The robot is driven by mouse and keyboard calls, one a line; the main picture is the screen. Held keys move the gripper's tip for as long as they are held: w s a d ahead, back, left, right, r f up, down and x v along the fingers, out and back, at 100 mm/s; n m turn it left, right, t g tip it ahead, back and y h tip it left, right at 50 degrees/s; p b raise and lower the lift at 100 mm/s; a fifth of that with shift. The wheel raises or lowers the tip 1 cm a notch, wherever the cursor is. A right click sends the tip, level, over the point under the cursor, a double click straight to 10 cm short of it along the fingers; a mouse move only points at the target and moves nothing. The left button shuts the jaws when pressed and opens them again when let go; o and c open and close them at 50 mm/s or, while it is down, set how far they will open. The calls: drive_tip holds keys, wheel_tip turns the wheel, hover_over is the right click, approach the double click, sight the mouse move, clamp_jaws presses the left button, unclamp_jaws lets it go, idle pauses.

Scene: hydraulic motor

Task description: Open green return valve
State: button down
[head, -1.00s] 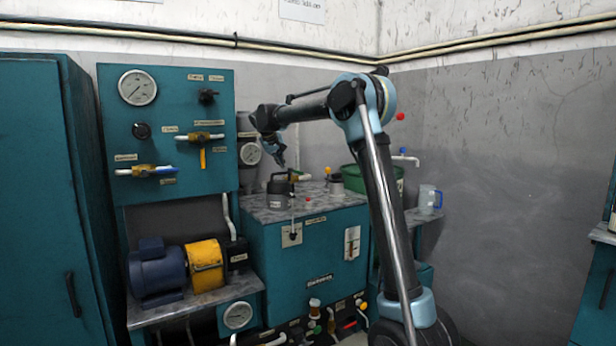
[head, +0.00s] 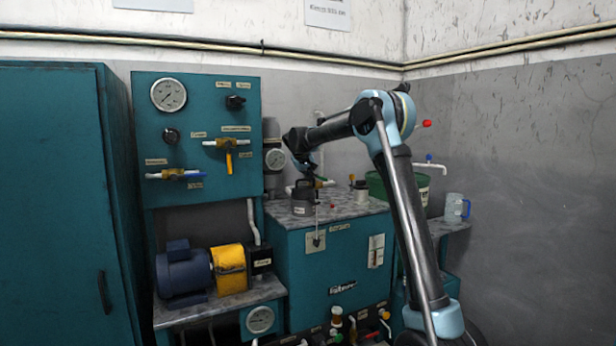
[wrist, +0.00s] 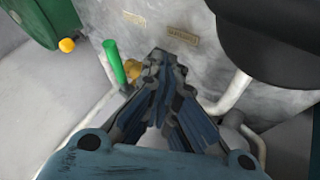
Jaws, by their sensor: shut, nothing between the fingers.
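The green return valve shows in the wrist view as a green lever handle (wrist: 114,62) on a brass body (wrist: 132,70), set on a white pipe. The handle points up and to the left in that picture. My gripper (wrist: 163,62) is shut and empty, with its fingertips just right of the brass body. I cannot tell whether they touch it. In the head view my gripper (head: 318,176) hangs low over the grey top of the teal tank, behind the dark filler cap (head: 303,200). The valve is mostly hidden behind the gripper there.
A big dark round part (wrist: 270,40) fills the upper right of the wrist view. The teal valve panel (head: 195,105) stands left of the tank (head: 345,270).

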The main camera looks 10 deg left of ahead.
drive_tip(key=shift+w+d+f, duration=0.3)
drive_tip(key=shift+w+d, duration=0.65)
drive_tip(key=shift+w+d+f, duration=0.3)
drive_tip(key=shift+w+d, duration=0.6)
drive_tip(key=shift+d, duration=0.05)
drive_tip(key=shift+a, duration=0.2)
